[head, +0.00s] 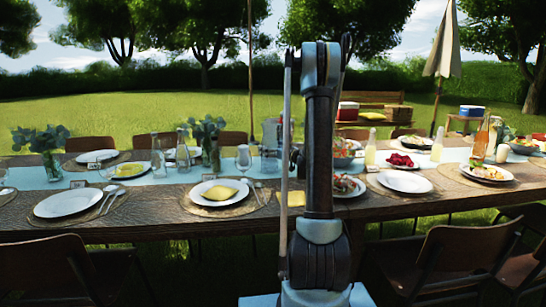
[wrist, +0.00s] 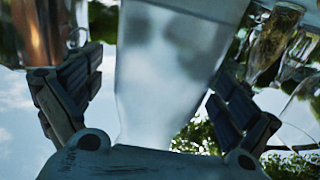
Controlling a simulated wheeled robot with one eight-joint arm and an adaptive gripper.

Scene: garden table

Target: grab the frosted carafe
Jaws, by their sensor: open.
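The frosted carafe (wrist: 165,65) is a whitish, cloudy glass vessel that fills the middle of the wrist view. It is wide at the top of the picture and narrows lower down. My gripper (wrist: 158,97) is open, with one dark, padded finger on each side of the carafe. A gap shows on the left; the right finger is close to the glass, and I cannot tell if it touches.
In the wrist view, a copper-coloured vessel (wrist: 38,28) is beside the left finger and clear glassware (wrist: 277,42) beyond the right.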

